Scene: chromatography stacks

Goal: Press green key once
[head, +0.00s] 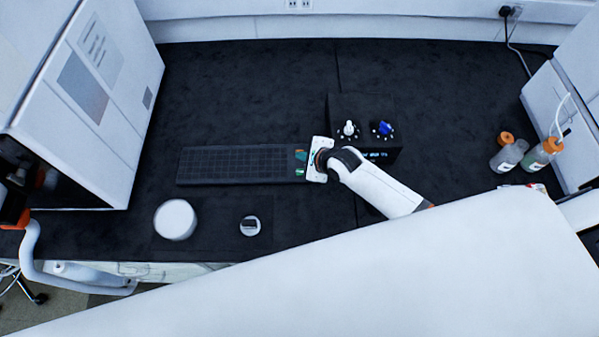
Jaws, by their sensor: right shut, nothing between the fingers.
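A black keyboard (240,165) lies flat on the dark bench, left of centre. At its right end a small patch of green and orange shows, with the green key (301,155) partly hidden by my gripper. My right gripper (306,166) is over this right end, seen from above, with its arm coming in from the lower right. It is shut and holds nothing. Whether its fingertips touch a key cannot be told from this view.
A black box with a white knob (348,129) and a blue knob (382,128) stands just behind my right gripper. A white round dish (175,220) and a small round item (250,225) lie in front. Orange-capped bottles (509,153) stand at right. The back of the bench is clear.

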